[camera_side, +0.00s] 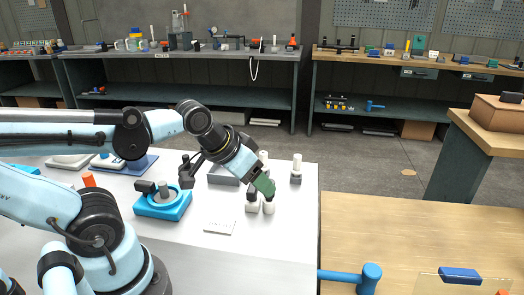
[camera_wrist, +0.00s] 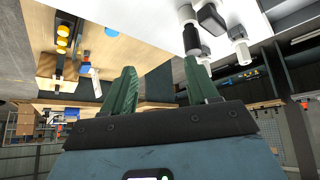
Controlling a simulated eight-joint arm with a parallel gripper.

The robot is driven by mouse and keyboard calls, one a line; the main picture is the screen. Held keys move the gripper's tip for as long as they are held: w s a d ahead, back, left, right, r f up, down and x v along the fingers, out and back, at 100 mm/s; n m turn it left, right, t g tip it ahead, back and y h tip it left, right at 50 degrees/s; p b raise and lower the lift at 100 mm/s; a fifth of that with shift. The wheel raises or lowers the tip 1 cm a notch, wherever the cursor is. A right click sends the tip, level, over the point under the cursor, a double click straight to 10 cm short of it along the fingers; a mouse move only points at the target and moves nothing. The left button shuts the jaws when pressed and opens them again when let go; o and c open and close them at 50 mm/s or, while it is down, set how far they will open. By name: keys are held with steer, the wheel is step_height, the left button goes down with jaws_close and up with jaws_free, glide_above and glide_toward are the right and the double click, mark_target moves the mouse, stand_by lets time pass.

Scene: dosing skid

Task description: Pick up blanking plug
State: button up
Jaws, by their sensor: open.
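My gripper (camera_side: 265,187) points down and to the right over the white bench, its green fingers close to a small group of white and dark fittings. In the wrist view its two green fingers (camera_wrist: 161,82) stand apart with nothing between them. A dark-topped fitting (camera_side: 252,195) and a white cylinder (camera_side: 268,206) are just below the fingertips in the side view. In the wrist view a dark cylinder with a white part (camera_wrist: 191,38) is near the right finger. I cannot tell which of these small fittings is the blanking plug.
Another white-topped fitting (camera_side: 297,168) stands to the right, and a white one (camera_side: 263,157) behind the gripper. A blue mallet (camera_side: 352,277) lies on the wooden table.

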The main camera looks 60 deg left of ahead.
steer(key=w+a+f+n+h, duration=0.25)
steer(key=a+n+h, duration=1.05)
steer(key=n, duration=1.1)
steer(key=w+d+f, duration=0.1)
steer(key=d+f, duration=0.1)
steer(key=w+d+f+y, duration=0.1)
steer(key=w+d+f, duration=0.1)
steer(key=d, duration=0.1)
steer(key=w+d+f+y, duration=0.1)
steer(key=w+d, duration=0.1)
steer(key=shift+w+d+f+t, duration=0.15)
steer(key=shift+d+f+t, duration=0.15)
steer(key=shift+f+t, duration=0.1)
steer(key=c, duration=1)
steer(key=shift+c, duration=0.2)
steer(key=shift+r, duration=0.2)
